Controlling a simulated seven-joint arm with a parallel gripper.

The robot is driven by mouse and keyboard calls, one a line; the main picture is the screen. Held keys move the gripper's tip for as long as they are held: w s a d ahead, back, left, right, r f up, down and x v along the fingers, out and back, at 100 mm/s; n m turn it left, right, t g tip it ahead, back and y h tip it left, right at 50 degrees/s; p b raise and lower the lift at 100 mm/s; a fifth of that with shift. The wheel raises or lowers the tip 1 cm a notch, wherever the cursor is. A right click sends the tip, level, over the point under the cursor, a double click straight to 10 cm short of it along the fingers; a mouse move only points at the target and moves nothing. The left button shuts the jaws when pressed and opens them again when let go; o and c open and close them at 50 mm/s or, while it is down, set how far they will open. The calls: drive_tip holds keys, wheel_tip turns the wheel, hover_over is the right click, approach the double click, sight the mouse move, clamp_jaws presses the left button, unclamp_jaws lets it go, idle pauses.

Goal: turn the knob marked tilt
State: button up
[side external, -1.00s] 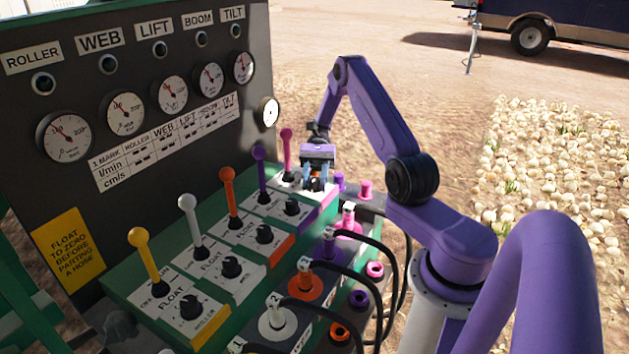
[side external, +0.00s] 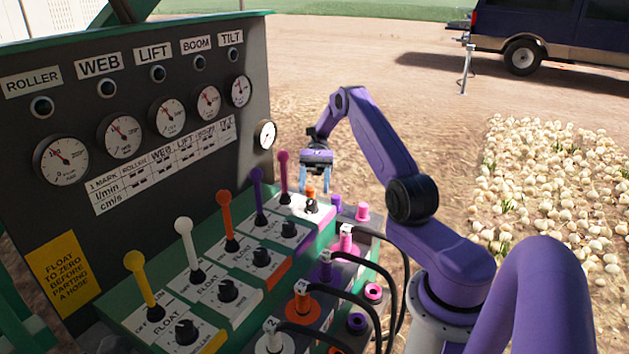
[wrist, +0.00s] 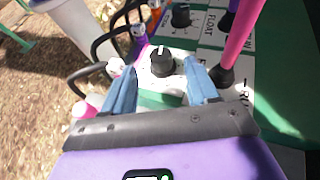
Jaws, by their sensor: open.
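The tilt knob (side external: 311,207) is black and sits on the white plate at the far end of the green console, beside the pink lever (side external: 283,170). My gripper (side external: 315,190) is above the knob with its two blue fingers apart and nothing held. In the wrist view the knob (wrist: 162,62) shows a white pointer line on top and lies between and beyond the open fingers (wrist: 160,80). The fingers look clear of it. The TILT label (side external: 233,40) and its gauge (side external: 238,91) are at the panel's right end.
Purple (side external: 256,190), orange (side external: 228,222), white (side external: 190,248) and yellow (side external: 143,278) levers, each with a black knob, line the console. Hoses and couplings (side external: 346,240) crowd its right side. The pink lever stands close to my right finger in the wrist view.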

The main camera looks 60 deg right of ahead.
drive_tip(key=shift+w+d+r, duration=0.2)
drive_tip(key=shift+d+r, duration=0.1)
drive_tip(key=shift+d, duration=0.25)
